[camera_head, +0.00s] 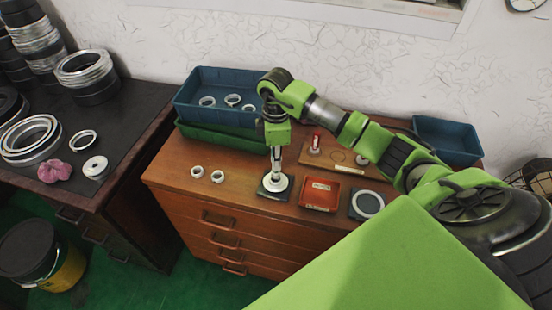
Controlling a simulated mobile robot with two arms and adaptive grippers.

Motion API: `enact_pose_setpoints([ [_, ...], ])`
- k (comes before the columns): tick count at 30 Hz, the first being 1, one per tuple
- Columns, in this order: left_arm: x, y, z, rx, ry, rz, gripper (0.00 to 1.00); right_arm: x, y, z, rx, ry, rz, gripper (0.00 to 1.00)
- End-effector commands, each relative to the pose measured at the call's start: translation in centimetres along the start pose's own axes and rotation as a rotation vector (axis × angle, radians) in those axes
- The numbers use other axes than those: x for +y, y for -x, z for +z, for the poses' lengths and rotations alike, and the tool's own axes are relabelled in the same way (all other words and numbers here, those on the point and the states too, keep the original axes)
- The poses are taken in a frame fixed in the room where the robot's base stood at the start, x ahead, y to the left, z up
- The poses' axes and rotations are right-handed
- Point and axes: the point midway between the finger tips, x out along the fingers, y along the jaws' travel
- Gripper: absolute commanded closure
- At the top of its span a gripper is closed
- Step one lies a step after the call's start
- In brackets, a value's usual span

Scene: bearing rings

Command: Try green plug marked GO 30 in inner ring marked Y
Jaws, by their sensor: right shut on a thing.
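My right gripper (276,168) points straight down over a pale ring (276,183) on a small black square pad (265,194). It is shut on a slim thing that looks like a plug; its colour and marking are too small to read. The low end of the plug is at the ring's middle, but I cannot tell whether it is inside the bore or just above it. No letter on the ring can be read. My left gripper is not in view.
A wooden rack (322,168) behind holds a red-topped plug (316,139). A red tray (320,194) and a dark pad with a ring (368,204) lie to the right. Two small rings (207,174) lie left. A blue bin (185,103) with rings stands behind.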

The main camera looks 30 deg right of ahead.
Motion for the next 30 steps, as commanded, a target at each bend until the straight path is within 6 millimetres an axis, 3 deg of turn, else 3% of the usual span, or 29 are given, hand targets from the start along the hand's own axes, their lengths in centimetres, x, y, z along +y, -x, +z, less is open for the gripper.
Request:
enact_pose_setpoints([
  [30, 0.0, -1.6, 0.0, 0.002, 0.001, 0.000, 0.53, 0.0, -2.6, 0.0, 0.000, 0.000, 0.001, 1.00],
])
